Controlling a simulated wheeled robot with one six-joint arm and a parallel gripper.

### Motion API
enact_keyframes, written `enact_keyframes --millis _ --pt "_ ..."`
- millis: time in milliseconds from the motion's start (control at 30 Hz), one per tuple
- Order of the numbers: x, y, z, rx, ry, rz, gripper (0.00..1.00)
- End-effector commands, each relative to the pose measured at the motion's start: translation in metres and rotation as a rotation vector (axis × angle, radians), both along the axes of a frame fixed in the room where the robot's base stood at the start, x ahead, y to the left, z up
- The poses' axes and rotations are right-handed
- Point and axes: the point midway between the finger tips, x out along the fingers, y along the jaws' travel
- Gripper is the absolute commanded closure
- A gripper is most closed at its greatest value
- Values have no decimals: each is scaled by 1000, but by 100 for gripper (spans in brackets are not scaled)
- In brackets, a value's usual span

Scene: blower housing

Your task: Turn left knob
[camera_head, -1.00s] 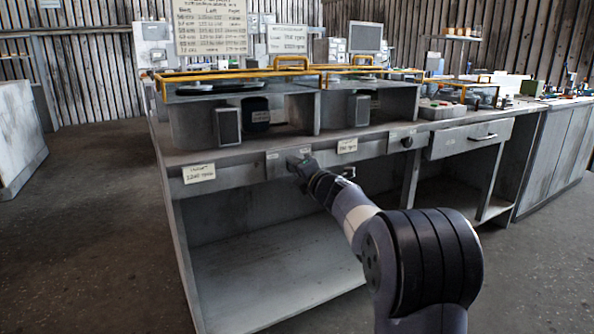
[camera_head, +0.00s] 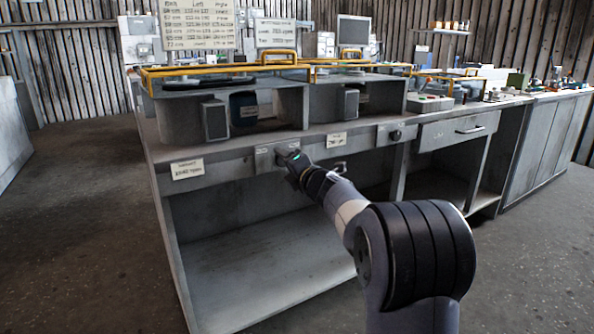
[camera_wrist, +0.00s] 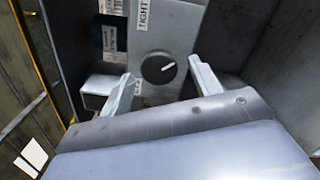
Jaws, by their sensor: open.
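The left knob is a round dark knob (camera_wrist: 158,67) with a white pointer line, on a light plate in the wrist view. The pointer aims to the upper right. My gripper (camera_wrist: 161,73) is open, with one finger on each side of the knob; I cannot tell whether either finger touches it. In the head view my gripper (camera_head: 288,158) is at the left plate (camera_head: 263,160) on the bench front and hides the knob.
The right knob (camera_head: 395,135) sits on its own plate farther along the bench front. A paper label (camera_head: 187,168) is left of my gripper, another (camera_head: 336,140) right of it. Yellow rails (camera_head: 215,69) top the housings. An open shelf (camera_head: 270,280) lies below.

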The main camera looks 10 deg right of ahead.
Motion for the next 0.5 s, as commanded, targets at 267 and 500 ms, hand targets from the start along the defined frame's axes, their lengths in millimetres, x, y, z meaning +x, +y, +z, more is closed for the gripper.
enact_keyframes --millis 267,500 --pt "-45 -15 2 1 0 -3 40" --pt "-81 -27 1 1 0 -2 40"
